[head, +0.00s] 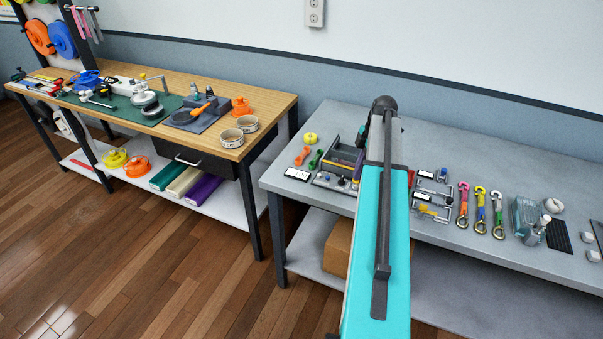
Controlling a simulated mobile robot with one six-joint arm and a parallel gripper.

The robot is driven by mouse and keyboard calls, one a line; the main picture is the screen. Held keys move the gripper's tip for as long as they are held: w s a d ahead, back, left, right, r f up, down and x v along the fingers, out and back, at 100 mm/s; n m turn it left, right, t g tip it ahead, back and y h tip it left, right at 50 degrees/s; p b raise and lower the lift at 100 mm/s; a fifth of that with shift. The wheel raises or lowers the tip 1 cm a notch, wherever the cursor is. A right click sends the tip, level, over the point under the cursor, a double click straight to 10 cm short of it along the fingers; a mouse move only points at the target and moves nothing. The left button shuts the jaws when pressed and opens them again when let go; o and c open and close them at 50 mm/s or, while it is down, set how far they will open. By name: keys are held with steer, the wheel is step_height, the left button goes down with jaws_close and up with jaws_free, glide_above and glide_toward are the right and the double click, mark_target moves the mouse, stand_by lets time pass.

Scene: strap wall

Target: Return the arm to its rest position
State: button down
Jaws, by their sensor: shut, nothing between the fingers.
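My arm shows in the head view as a long turquoise link running up from the bottom edge, with a dark rod along it and a dark joint at its top end. It covers part of the grey table (345,113) behind it. My gripper is not in view, so I cannot see its fingers or where they are.
The grey table holds an organiser (340,165) left of my arm, colourful straps with hooks (480,208) and a clear container (526,217) to the right. A cardboard box (338,247) sits below. A wooden workbench (273,97) stands left; floor (190,265) before it is clear.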

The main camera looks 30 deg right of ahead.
steer(key=shift+r, duration=0.5)
steer(key=shift+f, duration=0.25)
stand_by(0.8)
steer(key=shift+f+b, duration=0.6)
steer(key=shift+f, duration=0.65)
steer(key=shift+r, duration=0.15)
steer(key=shift+r+p, duration=0.8)
steer(key=shift+r, duration=0.55)
steer(key=shift+f, duration=0.2)
